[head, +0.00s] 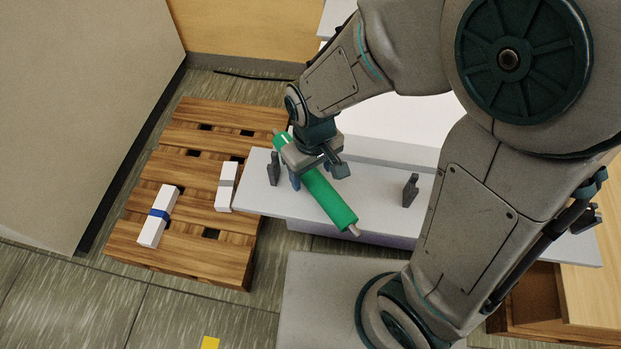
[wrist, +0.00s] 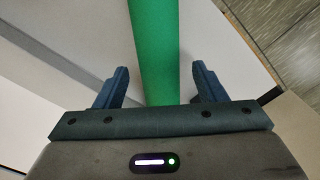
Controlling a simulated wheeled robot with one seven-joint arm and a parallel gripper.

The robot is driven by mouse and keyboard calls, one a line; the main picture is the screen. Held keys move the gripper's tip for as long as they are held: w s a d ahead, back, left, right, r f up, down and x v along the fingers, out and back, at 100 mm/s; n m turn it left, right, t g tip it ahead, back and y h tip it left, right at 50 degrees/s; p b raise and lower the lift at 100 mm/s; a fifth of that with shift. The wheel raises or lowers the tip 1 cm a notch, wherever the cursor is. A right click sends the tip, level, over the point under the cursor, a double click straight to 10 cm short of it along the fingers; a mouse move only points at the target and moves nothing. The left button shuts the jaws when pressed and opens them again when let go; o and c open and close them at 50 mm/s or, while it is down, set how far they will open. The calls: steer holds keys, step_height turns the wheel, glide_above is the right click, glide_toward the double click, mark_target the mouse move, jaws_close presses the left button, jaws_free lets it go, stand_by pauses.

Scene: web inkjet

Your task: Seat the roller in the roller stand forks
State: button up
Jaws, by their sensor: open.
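The green roller (head: 330,197) lies slantwise across the pale grey stand top, its near shaft end reaching past the front edge. It also shows in the wrist view (wrist: 155,45), running between my finger pads. The two dark forks stand apart: the left fork (head: 273,168) near the roller's far half, the right fork (head: 410,190) well to the right of the roller. The roller is not lined up with both forks. My gripper (head: 316,177) is open around the roller's upper middle, with gaps beside it in the wrist view (wrist: 158,85). My gripper hides part of the roller.
A wooden pallet (head: 190,137) stands left of the stand, with a blue-banded white box (head: 158,216) and another white box (head: 227,186) on it. A beige panel (head: 80,100) rises at far left. A yellow patch (head: 210,343) is on the floor.

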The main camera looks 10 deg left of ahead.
steer(key=shift+f, duration=0.45)
steer(key=shift+r, duration=0.1)
jaws_close()
steer(key=shift+r, duration=0.1)
